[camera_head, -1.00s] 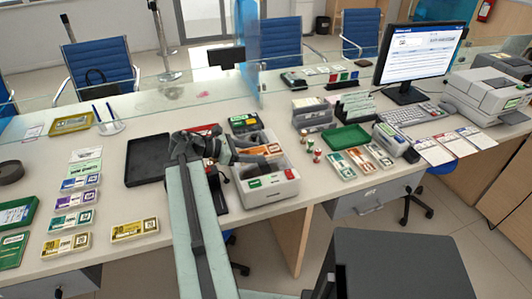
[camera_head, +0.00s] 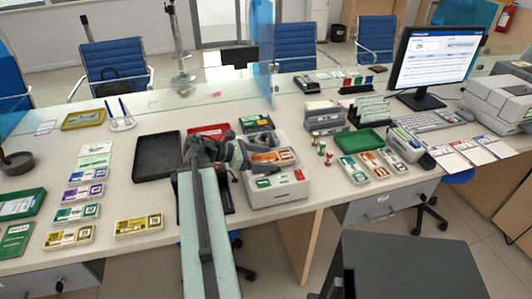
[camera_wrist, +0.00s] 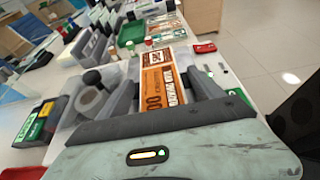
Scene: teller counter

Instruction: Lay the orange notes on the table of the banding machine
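The orange notes (camera_head: 272,157) lie face up on top of the pale banding machine (camera_head: 275,193) in the head view. In the wrist view the orange notes (camera_wrist: 164,84) sit between the two dark fingers of my gripper (camera_wrist: 162,76), long side pointing away from me. The fingers stand apart, with what looks like a narrow gap on each side of the bundle. In the head view my gripper (camera_head: 240,156) is at the left side of the notes, low over the machine. The notes' underside and the table beneath are mostly hidden.
A black tray (camera_head: 158,157) lies left of my arm. Bundles stand in a column farther left, including a yellow one (camera_head: 138,226). Right of the machine are small stamps (camera_head: 325,152), more bundles (camera_head: 371,163) and a green tray (camera_head: 362,141).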

